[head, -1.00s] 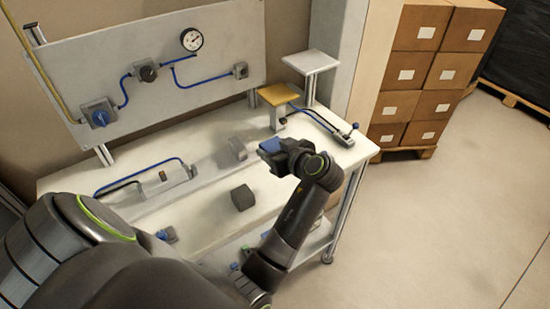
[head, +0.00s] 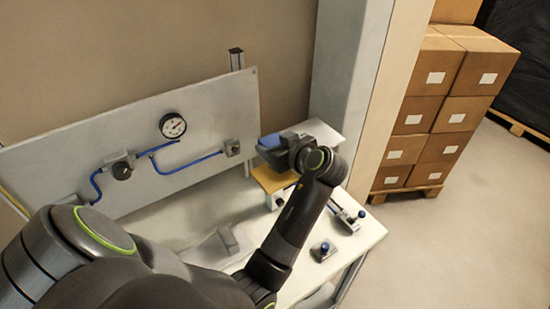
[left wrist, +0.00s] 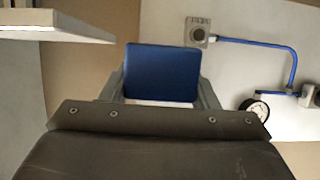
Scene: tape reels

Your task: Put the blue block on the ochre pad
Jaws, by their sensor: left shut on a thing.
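The blue block (head: 269,141) is between the fingers of my left gripper (head: 272,149), which is shut on it. In the left wrist view the blue block (left wrist: 162,72) shows between the two grey fingers. The ochre pad (head: 268,180) is on a raised stand at the back right of the bench. In the head view the gripper and block appear just above the ochre pad's far part and cover some of it. I cannot tell the exact gap between them. My right gripper is not in view.
A white raised pad (head: 322,134) stands close behind and right of the ochre one; it also shows in the left wrist view (left wrist: 55,25). A panel (head: 215,105) with a gauge (head: 173,125) rises behind the bench.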

